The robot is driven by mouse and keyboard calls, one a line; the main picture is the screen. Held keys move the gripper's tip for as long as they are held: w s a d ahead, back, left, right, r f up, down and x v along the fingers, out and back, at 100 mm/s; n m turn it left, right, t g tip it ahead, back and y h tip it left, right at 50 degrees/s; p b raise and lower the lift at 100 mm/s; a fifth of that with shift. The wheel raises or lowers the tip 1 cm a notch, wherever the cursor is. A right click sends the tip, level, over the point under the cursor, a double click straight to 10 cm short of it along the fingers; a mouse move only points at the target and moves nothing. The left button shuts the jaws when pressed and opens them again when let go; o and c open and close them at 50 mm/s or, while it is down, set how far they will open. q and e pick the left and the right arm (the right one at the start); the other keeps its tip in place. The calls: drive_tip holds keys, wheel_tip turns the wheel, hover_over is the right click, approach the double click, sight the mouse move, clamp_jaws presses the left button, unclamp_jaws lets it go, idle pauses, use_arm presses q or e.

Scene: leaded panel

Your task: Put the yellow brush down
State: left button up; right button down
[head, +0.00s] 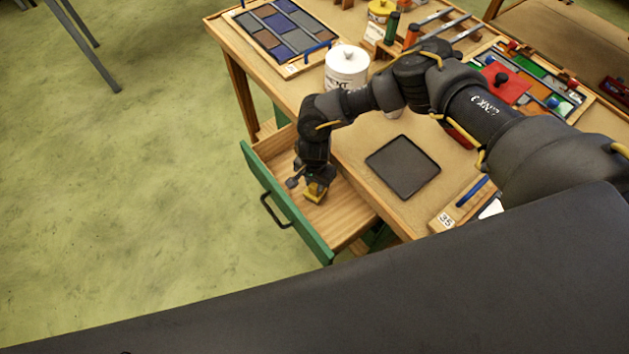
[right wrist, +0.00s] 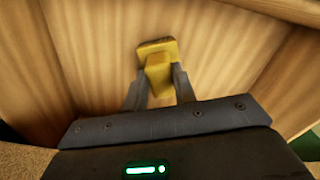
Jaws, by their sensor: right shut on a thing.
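The yellow brush (head: 316,192) is in my right gripper (head: 308,183), inside the open drawer (head: 344,212) of the workbench. In the right wrist view the brush (right wrist: 158,62) sits between the two fingers of the gripper (right wrist: 158,85), which are shut on it. The drawer's wooden floor (right wrist: 100,50) fills the background there. I cannot tell whether the brush touches the drawer floor. My left gripper is not in view.
The drawer has a green front (head: 285,205) with a dark handle (head: 272,210). On the bench are a dark square mat (head: 403,166), a white lidded tub (head: 346,68) and a leaded panel (head: 281,32). The drawer floor around the brush looks clear.

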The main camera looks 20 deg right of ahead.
drive_tip(key=shift+f, duration=0.1)
drive_tip(key=shift+f+b, duration=0.1)
drive_tip(key=shift+b, duration=0.2)
drive_tip(key=c, duration=1.1)
unclamp_jaws()
drive_tip(key=shift+c, duration=0.2)
drive_tip(key=shift+r, duration=0.2)
drive_tip(key=shift+r+p, duration=0.2)
drive_tip(key=shift+p, duration=0.25)
wheel_tip(320, 180, up, 12)
drive_tip(key=b, duration=0.2)
drive_tip(key=shift+f+b, duration=0.15)
drive_tip(key=shift+b, duration=0.15)
